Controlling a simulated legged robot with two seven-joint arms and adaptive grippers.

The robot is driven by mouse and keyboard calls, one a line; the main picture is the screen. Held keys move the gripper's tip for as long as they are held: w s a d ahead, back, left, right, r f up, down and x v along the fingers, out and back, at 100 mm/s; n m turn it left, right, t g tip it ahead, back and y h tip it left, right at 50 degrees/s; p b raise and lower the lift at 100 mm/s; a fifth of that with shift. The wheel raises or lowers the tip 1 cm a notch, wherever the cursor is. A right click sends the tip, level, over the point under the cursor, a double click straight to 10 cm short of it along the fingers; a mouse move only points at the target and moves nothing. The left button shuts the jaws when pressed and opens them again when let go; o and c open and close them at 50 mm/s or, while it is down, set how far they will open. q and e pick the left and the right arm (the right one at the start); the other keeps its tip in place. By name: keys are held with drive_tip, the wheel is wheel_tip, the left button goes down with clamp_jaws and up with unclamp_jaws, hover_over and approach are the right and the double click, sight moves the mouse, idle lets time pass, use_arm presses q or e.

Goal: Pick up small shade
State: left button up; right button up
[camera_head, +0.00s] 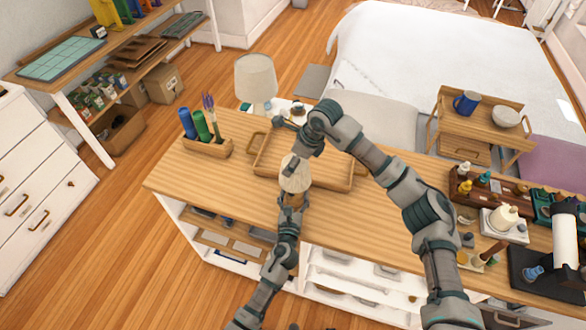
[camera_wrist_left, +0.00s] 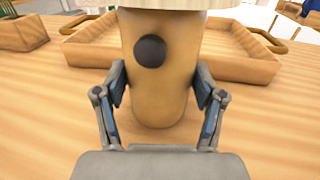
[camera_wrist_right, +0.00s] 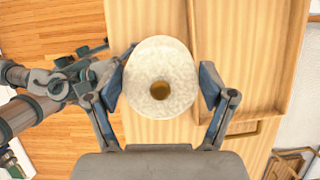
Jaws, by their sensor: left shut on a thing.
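A small lamp stands on the wooden counter (camera_head: 375,215) in front of the tray. Its small pale shade (camera_head: 295,180) also shows from above in the right wrist view (camera_wrist_right: 160,105), round with a brown dot at its centre. The shade's lower edge shows at the top of the left wrist view (camera_wrist_left: 180,4). My left gripper (camera_wrist_left: 160,88) is shut on the lamp's tan base (camera_wrist_left: 155,100), which has a black knob. My right gripper (camera_wrist_right: 164,85) is above the lamp, open, with its fingers on either side of the shade. Any finger contact there is hard to tell.
A wooden tray (camera_head: 330,183) lies just behind the lamp. A pen holder (camera_head: 206,147) stands to the left, and a larger lamp (camera_head: 256,80) stands behind. Bottles and a candle (camera_head: 503,216) crowd the counter's right end. The counter's left front is clear.

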use_arm(q)
drive_tip(key=shift+f, duration=0.1)
use_arm(e)
drive_tip(key=shift+s, duration=0.1)
wheel_tip(320, 180, up, 10)
idle(0.4)
drive_tip(key=shift+r, duration=2.95)
use_arm(q)
drive_tip(key=o, duration=1.6)
drive_tip(key=shift+c, duration=0.2)
drive_tip(key=s+a, duration=0.1)
drive_tip(key=s, duration=1)
drive_tip(key=shift+s+a, duration=0.25)
drive_tip(key=shift+s, duration=0.15)
